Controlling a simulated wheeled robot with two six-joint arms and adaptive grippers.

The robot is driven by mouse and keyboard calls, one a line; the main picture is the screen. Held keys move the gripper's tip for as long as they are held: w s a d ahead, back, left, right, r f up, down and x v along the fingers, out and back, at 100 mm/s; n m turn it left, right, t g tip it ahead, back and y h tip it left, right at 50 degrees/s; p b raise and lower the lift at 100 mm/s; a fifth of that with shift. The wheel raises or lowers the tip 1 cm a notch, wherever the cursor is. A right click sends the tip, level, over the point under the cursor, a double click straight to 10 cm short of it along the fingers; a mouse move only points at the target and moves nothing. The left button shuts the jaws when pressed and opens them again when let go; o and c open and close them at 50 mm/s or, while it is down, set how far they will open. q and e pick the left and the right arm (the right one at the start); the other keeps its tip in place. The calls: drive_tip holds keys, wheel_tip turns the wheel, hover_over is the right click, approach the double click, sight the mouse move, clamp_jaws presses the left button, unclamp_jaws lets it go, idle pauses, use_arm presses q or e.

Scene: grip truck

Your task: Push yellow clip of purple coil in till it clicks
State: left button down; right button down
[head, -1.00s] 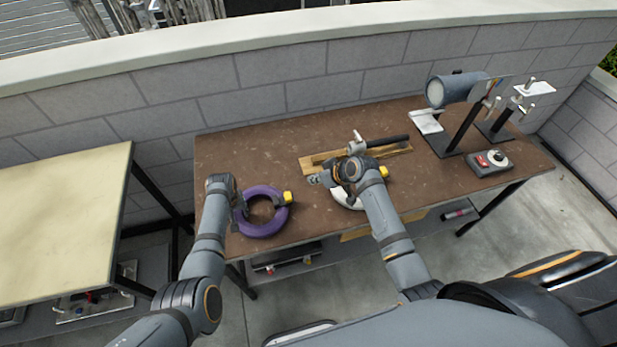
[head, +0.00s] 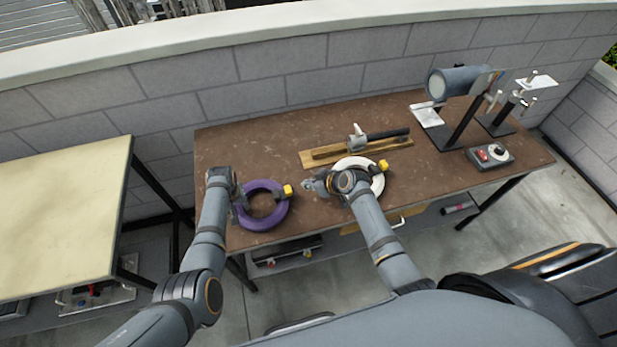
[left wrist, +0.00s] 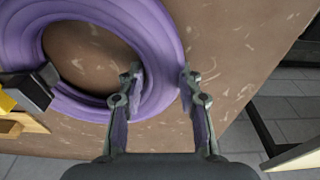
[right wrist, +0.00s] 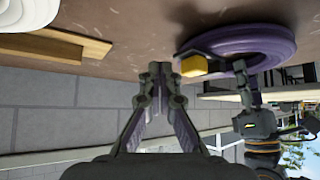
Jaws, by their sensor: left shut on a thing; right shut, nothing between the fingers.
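The purple coil (head: 250,214) lies on the brown workbench at its left end. Its yellow clip (head: 288,191) sits on a black block at the coil's upper right; in the right wrist view the yellow clip (right wrist: 194,66) stands out from the block. My left gripper (head: 240,200) is shut on the coil's left side; in the left wrist view its fingers (left wrist: 160,75) straddle the purple ring (left wrist: 160,40). My right gripper (head: 308,186) is shut and empty, a short way right of the yellow clip. Its closed fingertips (right wrist: 160,70) show apart from the clip.
A white coil (head: 378,182) with its own yellow clip lies partly under my right arm. A wooden board (head: 318,160) with a dark-handled tool lies behind it. A stand with a grey cylinder (head: 458,84) and a control box (head: 490,156) are at the right.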

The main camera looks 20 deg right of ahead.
drive_tip(key=shift+a+f, duration=0.1)
drive_tip(key=shift+f, duration=0.8)
drive_tip(key=shift+a, duration=0.75)
drive_tip(key=shift+a, duration=0.35)
drive_tip(key=shift+s+a, duration=0.1)
drive_tip(key=shift+a, duration=1.1)
drive_tip(key=shift+d+r, duration=0.1)
drive_tip(key=shift+d, duration=0.05)
drive_tip(key=shift+d+r, duration=0.5)
drive_tip(key=shift+d, duration=0.2)
drive_tip(key=shift+d+r, duration=0.45)
drive_tip(key=shift+d, duration=0.25)
wheel_tip(320, 180, up, 7)
